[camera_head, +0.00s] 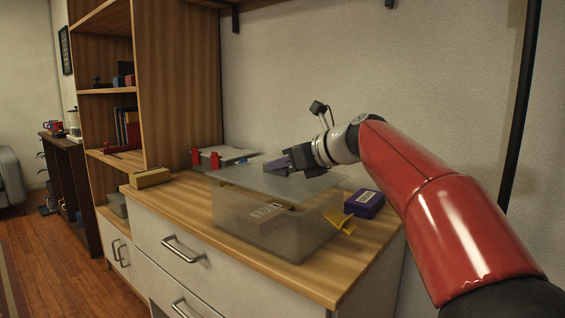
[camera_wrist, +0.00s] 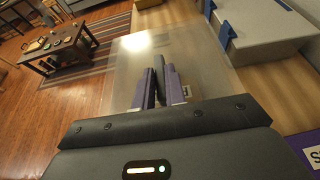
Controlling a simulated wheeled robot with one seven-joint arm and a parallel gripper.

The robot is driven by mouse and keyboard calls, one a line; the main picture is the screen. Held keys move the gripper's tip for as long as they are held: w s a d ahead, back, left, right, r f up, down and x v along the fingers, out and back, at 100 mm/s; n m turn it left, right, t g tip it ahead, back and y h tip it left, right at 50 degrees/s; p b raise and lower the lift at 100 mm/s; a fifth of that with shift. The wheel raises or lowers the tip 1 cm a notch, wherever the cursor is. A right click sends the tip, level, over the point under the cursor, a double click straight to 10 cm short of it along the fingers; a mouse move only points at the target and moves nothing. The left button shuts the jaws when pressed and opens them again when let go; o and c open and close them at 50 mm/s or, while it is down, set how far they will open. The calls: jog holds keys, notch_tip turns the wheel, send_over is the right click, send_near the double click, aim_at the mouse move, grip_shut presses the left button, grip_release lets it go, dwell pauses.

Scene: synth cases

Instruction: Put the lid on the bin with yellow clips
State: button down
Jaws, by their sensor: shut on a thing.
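The clear bin (camera_head: 290,240) stands near the front right of the wooden counter, with a yellow clip (camera_head: 346,222) sticking out at its right side. A box with a pale label shows through its wall. My gripper (camera_head: 276,167) is above the bin, shut on the translucent lid (camera_head: 240,178). The lid is roughly level and appears a little above the bin's rim, shifted toward the back left. In the wrist view the lid (camera_wrist: 125,72) spreads out beyond my gripper's fingers (camera_wrist: 161,85). The bin's far-side clip and the exact gap to the rim are hidden.
A bin with red clips (camera_head: 215,160) stands at the counter's back left. A bin with a blue clip (camera_wrist: 228,36) is close to the lid in the wrist view. A purple box (camera_head: 364,204) is right of the clear bin. A yellow box (camera_head: 150,178) lies at left.

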aim_at(311, 183)
jog(key=shift+f+b, duration=0.55)
jog(key=shift+f, duration=0.4)
jog(key=c, duration=1.4)
grip_release()
jog(key=shift+o, duration=0.2)
jog(key=v, duration=0.7)
jog(key=shift+s+d+r, duration=0.15)
jog(key=shift+s+d, duration=0.05)
jog(key=shift+d, duration=0.05)
jog(key=shift+s+d, duration=0.1)
